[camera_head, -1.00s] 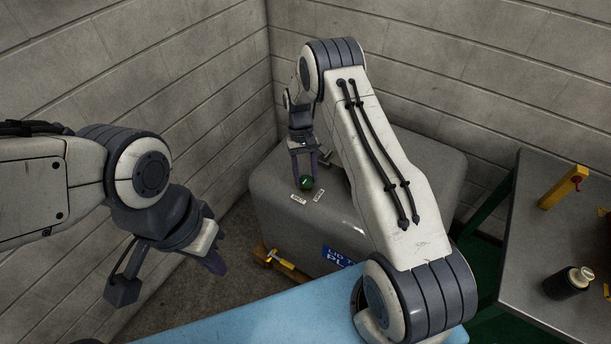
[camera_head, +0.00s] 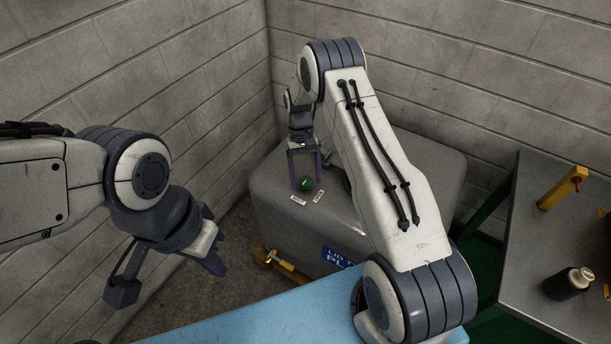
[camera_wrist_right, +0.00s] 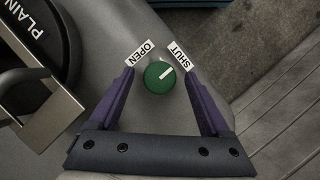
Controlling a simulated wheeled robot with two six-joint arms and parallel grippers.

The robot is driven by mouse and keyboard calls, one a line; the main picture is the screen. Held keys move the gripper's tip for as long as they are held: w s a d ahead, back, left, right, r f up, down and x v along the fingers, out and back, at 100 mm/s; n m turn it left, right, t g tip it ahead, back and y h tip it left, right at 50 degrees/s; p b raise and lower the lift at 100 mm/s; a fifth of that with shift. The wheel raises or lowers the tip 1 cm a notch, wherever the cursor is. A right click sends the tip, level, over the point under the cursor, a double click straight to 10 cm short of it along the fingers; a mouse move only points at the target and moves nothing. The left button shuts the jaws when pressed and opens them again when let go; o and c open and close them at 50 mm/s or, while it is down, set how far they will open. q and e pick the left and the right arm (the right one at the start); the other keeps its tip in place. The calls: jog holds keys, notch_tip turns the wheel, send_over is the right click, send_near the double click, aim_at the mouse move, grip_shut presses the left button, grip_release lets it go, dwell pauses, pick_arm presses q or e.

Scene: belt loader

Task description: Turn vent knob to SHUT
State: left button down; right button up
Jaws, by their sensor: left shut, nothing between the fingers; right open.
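The green vent knob (camera_head: 305,184) sits on top of the grey metal housing (camera_head: 385,165); it also shows in the right wrist view (camera_wrist_right: 159,78). Its white pointer line slants up and right there, on the side of the SHUT label (camera_wrist_right: 179,55) and away from the OPEN label (camera_wrist_right: 140,53). My right gripper (camera_wrist_right: 160,72) is open, with its purple fingers on either side of the knob and visible gaps between. In the head view my right gripper (camera_head: 306,172) is over the knob. My left gripper (camera_head: 214,262) is shut and empty, off to the left of the housing.
A grey table (camera_head: 520,245) at the right holds a yellow bracket (camera_head: 560,190) and a dark bottle (camera_head: 568,284). A light-blue surface (camera_head: 260,315) lies in front. Brick walls close in behind and left. In the wrist view, a black round lid (camera_wrist_right: 35,40) lies left of the knob.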

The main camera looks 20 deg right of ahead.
jog(key=b+v, duration=0.1)
jog(key=v, duration=0.9)
jog(key=shift+r, duration=0.2)
